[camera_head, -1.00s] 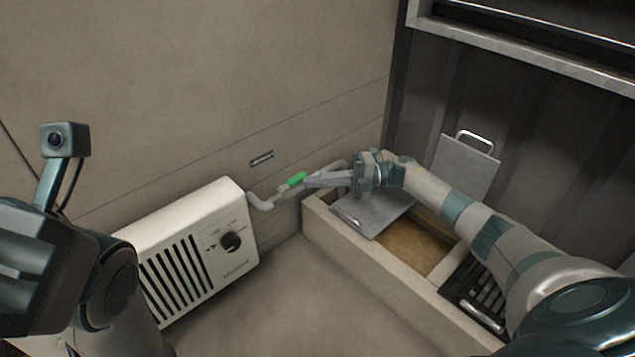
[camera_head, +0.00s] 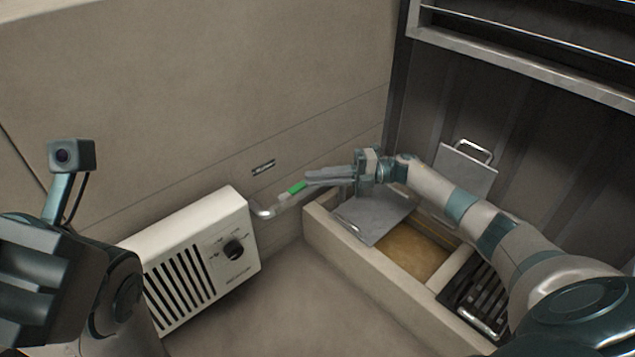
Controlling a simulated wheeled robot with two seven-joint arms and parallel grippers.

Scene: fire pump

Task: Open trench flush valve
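The valve's green handle (camera_head: 297,188) sits on a grey pipe (camera_head: 263,210) along the wall, between the white heater and the trench. My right gripper (camera_head: 308,178) reaches in from the right, with its long grey fingers pointing left. The fingertips are just right of the green handle and slightly above it in the picture. The fingers lie nearly in line, so I cannot tell the gap between them, and they hide part of the pipe. My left gripper (camera_head: 30,290) is a dark shape at the lower left, away from the valve.
A white heater (camera_head: 192,262) with a dark knob stands against the wall. The trench (camera_head: 345,254) has a pale rim, a grey lid plate (camera_head: 374,216), brownish contents and a dark grate (camera_head: 477,302). Another plate (camera_head: 464,172) leans on the dark wall. Floor in front is clear.

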